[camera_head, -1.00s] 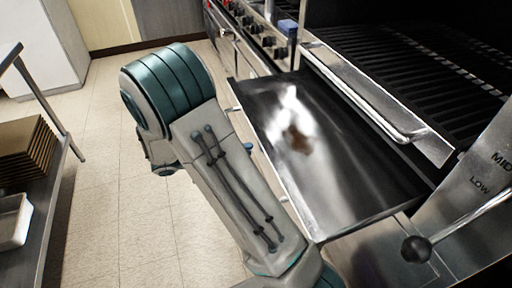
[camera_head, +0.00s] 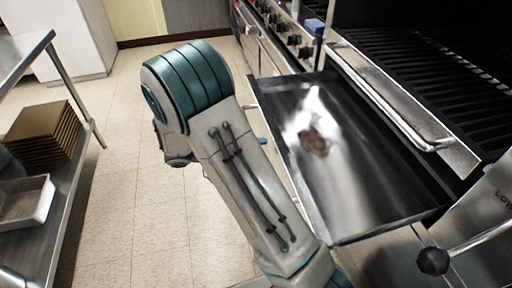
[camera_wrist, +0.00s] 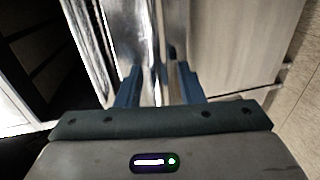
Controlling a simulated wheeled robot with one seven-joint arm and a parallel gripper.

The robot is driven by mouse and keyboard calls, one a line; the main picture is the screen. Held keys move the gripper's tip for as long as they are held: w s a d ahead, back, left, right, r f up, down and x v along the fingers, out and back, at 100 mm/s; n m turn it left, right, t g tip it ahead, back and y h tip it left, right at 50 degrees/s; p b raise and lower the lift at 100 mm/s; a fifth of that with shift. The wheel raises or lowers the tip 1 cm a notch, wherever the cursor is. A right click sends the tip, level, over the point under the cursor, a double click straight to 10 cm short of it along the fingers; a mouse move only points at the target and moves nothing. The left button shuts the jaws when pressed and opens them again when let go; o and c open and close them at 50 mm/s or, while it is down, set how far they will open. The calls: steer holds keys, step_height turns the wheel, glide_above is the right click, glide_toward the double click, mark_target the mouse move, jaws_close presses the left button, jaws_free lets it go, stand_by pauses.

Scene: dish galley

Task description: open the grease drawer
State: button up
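The grease drawer (camera_head: 357,190) is pulled well out from under the grill in the head view. It is a wide, dark-rimmed metal tray with a brown stain on its shiny floor. Its front faces left, with a bar handle partly hidden by my arm. My gripper is mostly hidden behind my arm there; a bit of blue shows beside the drawer front. In the wrist view my gripper (camera_wrist: 160,88) has its two blue fingers apart, close to shiny metal strips. I see no firm grip on the handle.
A grill with a long bar handle (camera_head: 400,122) stands above the drawer, with a black-knobbed lever (camera_head: 433,261) at lower right. A steel shelf at left holds stacked brown trays (camera_head: 45,131) and a pale pan (camera_head: 24,203). Tiled floor (camera_head: 112,180) lies clear between.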

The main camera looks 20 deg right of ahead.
steer(key=v, duration=1.3)
steer(key=shift+a+p, duration=0.3)
steer(key=shift+r, duration=0.1)
